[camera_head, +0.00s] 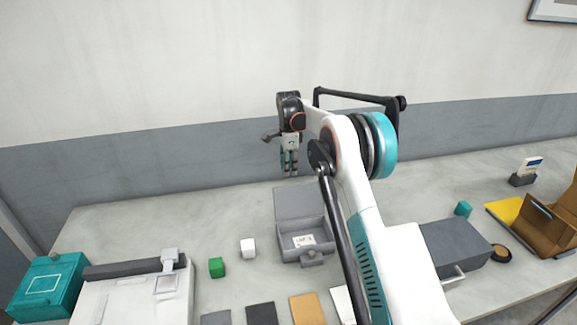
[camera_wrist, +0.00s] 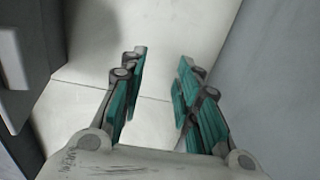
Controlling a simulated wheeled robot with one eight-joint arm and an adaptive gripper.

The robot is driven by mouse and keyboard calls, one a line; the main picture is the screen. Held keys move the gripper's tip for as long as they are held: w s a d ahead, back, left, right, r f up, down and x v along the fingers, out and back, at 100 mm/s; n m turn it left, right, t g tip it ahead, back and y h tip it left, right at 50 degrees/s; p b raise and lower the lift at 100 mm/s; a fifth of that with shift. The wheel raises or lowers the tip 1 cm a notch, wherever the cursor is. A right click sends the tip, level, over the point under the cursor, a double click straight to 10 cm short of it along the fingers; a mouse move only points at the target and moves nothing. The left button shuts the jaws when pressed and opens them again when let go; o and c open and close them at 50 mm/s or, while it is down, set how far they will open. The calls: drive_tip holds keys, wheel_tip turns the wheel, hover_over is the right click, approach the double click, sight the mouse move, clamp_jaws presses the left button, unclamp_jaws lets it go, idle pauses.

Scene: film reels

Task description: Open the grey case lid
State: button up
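The grey case (camera_head: 318,258) stands on the table in the middle of the head view, with a small knob or latch on its front. Its lid (camera_head: 296,204) is swung up and back, so the case is open. A white card with small marks (camera_head: 303,241) lies inside. My gripper (camera_head: 290,170) points down above and behind the raised lid, apparently apart from it. In the wrist view my gripper (camera_wrist: 162,58) has its teal fingers spread with nothing between them. A dark grey body with a paler block (camera_wrist: 14,75) shows at left; I cannot tell whether it is the case.
A green cube (camera_head: 217,267) and a white cube (camera_head: 248,248) lie left of the case. A teal box (camera_head: 48,285) and a white machine (camera_head: 135,302) stand farther left. A dark grey box with a handle (camera_head: 455,243) stands right. The wall (camera_head: 150,155) is close behind my gripper.

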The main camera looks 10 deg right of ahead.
wheel_tip(320, 180, up, 12)
idle(0.6)
